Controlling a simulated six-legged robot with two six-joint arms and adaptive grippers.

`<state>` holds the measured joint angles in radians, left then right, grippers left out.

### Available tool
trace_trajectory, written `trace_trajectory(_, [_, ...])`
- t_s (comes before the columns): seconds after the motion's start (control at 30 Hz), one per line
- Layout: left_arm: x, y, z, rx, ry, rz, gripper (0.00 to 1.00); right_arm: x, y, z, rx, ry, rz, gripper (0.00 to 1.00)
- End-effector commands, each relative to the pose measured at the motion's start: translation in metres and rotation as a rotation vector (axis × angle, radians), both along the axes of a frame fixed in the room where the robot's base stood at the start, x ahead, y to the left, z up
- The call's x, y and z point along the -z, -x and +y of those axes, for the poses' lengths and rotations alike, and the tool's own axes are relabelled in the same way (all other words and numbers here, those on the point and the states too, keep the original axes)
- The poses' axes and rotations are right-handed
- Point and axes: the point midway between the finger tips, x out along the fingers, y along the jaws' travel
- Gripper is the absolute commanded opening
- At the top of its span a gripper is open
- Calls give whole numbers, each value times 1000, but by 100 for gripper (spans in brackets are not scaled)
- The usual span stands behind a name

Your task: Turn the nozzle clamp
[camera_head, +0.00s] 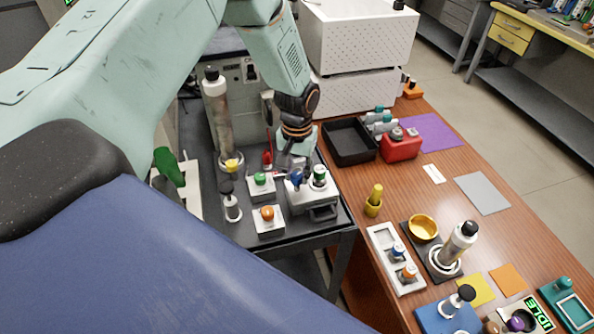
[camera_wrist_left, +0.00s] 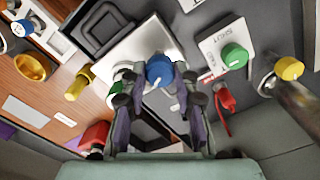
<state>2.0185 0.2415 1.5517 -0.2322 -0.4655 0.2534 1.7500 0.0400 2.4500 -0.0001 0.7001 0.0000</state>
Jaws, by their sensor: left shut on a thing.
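A blue knob (camera_head: 296,180) sits on a pale block (camera_head: 310,197) on the dark cart, with a green knob (camera_head: 319,174) beside it. In the left wrist view the blue knob (camera_wrist_left: 160,71) is between the two fingers of my left gripper (camera_wrist_left: 160,82), which is shut on it from above. In the head view my left gripper (camera_head: 297,163) comes down over the knob and partly hides it. I cannot tell from any label whether this knob is the nozzle clamp. My right gripper is not in view.
A green button box (camera_head: 261,186) and an orange one (camera_head: 268,220) stand left of the block. A red-handled part (camera_head: 267,153) and a tall cylinder (camera_head: 217,115) stand behind. The wooden table (camera_head: 400,185) at right holds a black tray (camera_head: 350,142) and a red container (camera_head: 401,146).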

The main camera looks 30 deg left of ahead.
Motion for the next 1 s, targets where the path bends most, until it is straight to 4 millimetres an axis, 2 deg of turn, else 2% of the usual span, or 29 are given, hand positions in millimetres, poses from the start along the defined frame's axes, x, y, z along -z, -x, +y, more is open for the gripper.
trace_trajectory(0.5, [-1, 0, 0, 395, 1, 2, 0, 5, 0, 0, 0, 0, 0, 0])
trace_trajectory(1.0, [-1, 0, 1, 515, 1, 1, 0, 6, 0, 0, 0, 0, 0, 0])
